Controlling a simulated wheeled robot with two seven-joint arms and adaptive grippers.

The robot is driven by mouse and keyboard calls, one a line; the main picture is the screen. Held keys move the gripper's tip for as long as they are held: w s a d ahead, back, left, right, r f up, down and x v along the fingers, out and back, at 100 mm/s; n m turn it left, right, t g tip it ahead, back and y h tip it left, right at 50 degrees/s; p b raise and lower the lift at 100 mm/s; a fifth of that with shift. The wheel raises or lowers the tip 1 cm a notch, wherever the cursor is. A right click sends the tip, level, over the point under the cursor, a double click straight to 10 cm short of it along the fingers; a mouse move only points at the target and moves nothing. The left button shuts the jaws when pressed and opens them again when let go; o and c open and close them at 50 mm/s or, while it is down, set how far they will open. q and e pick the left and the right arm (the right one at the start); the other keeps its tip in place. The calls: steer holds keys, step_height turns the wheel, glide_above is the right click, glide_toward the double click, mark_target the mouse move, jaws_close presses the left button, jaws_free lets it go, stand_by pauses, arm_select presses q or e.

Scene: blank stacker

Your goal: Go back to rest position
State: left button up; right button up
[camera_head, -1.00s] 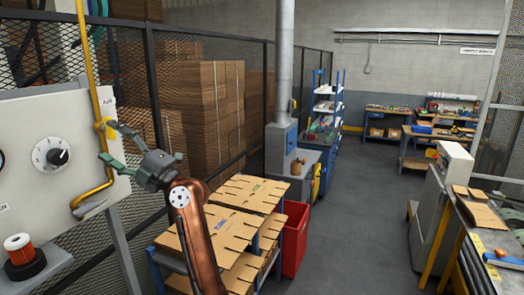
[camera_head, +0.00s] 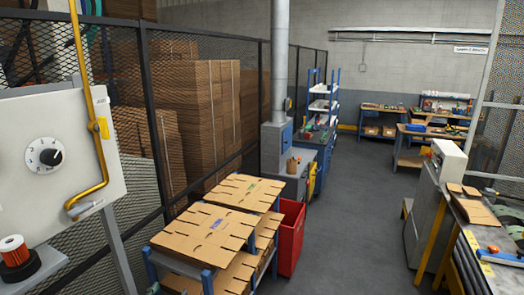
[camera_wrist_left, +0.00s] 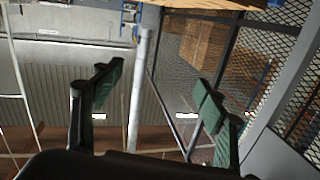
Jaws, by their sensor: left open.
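My left gripper (camera_wrist_left: 158,98) shows in the left wrist view with its two green-padded fingers wide apart and nothing between them. The gripper is well below and apart from the yellow valve handle (camera_head: 103,127) on the yellow pipe (camera_head: 97,150). My right gripper is in neither view.
A grey control panel (camera_head: 85,165) with a dial (camera_head: 44,157) and a red button (camera_head: 13,250) stands at left. Cardboard blanks (camera_head: 205,235) lie on the rack beside a red bin (camera_head: 291,238). A mesh fence (camera_head: 150,120) runs behind. The grey floor (camera_head: 345,230) is clear in the middle.

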arm_select(q)
steer(key=s+a+f+g+y, duration=0.2)
steer(key=s+f+g, duration=0.5)
steer(key=s+f, duration=1.1)
steer(key=s+a+f+n+g+y, duration=0.1)
steer(key=s+f+g, duration=0.2)
steer(key=s+f, duration=0.55)
steer(key=s+a+f+n+g+y, duration=0.1)
steer(key=s+f+n+g, duration=0.2)
steer(key=s, duration=1)
step_height(320, 180, down, 35)
steer(key=s+m+g+b, duration=0.1)
steer(key=m+g+b, duration=0.1)
steer(key=b, duration=0.4)
steer(key=s+d+f+g+h+b, duration=0.1)
steer(key=s+f+b, duration=0.4)
steer(key=s+f, duration=1.4)
step_height(320, 180, down, 4)
steer(key=shift+s+r+m+b, duration=0.15)
steer(key=shift+m+b, duration=0.15)
steer(key=shift+b, duration=0.05)
steer(key=shift+s, duration=0.25)
steer(key=shift+c, duration=0.2)
